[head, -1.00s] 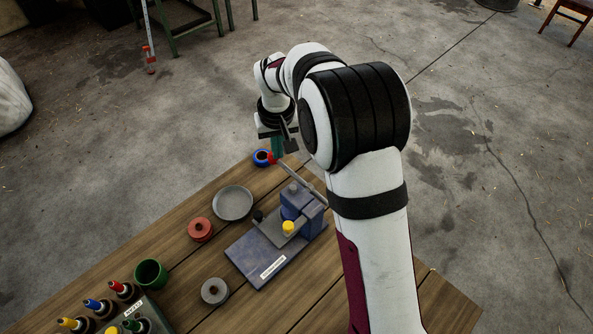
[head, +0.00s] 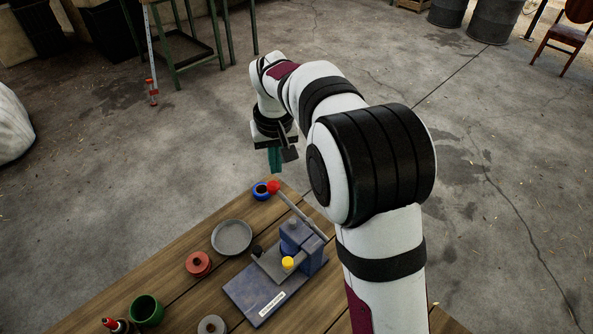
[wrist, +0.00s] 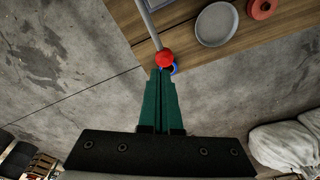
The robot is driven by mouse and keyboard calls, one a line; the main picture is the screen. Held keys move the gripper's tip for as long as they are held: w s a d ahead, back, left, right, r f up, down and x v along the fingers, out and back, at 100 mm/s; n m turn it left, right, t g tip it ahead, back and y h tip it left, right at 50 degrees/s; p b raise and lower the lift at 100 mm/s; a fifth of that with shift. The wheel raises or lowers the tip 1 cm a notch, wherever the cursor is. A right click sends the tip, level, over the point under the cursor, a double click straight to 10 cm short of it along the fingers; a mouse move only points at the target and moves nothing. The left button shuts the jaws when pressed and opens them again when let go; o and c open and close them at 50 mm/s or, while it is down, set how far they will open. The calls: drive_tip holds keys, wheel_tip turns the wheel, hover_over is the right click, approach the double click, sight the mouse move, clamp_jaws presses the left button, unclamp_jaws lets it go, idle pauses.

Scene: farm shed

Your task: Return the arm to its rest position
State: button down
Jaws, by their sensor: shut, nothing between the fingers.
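My gripper (head: 276,170) hangs beyond the far edge of the wooden table (head: 185,265), above the floor, with its green fingers pointing down. In the wrist view the two green fingers (wrist: 161,82) lie together with nothing between them. My white arm is bent, and its elbow and lower link cover the right part of the table. The fingers are apart from everything on the table in the head view.
A blue lever press (head: 280,275) with a red-knobbed handle (head: 274,187) stands near the table's far corner. Near it are a blue ring (head: 260,191), grey dish (head: 231,237), red piece (head: 198,264) and green cup (head: 146,310). Open floor lies beyond.

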drive_tip(key=s+d+r+m, duration=0.2)
drive_tip(key=s+d, duration=0.1)
drive_tip(key=s, duration=0.4)
drive_tip(key=s+d+r+m+g, duration=0.15)
drive_tip(key=s+d, duration=0.25)
drive_tip(key=s, duration=0.4)
drive_tip(key=s+d+r+m, duration=0.2)
drive_tip(key=s+d, duration=0.1)
drive_tip(key=s, duration=0.4)
drive_tip(key=s+d+f+m+y, duration=0.1)
drive_tip(key=s+f+m, duration=0.2)
drive_tip(key=s, duration=0.8)
drive_tip(key=shift+d+f, duration=0.15)
drive_tip(key=shift+d, duration=0.1)
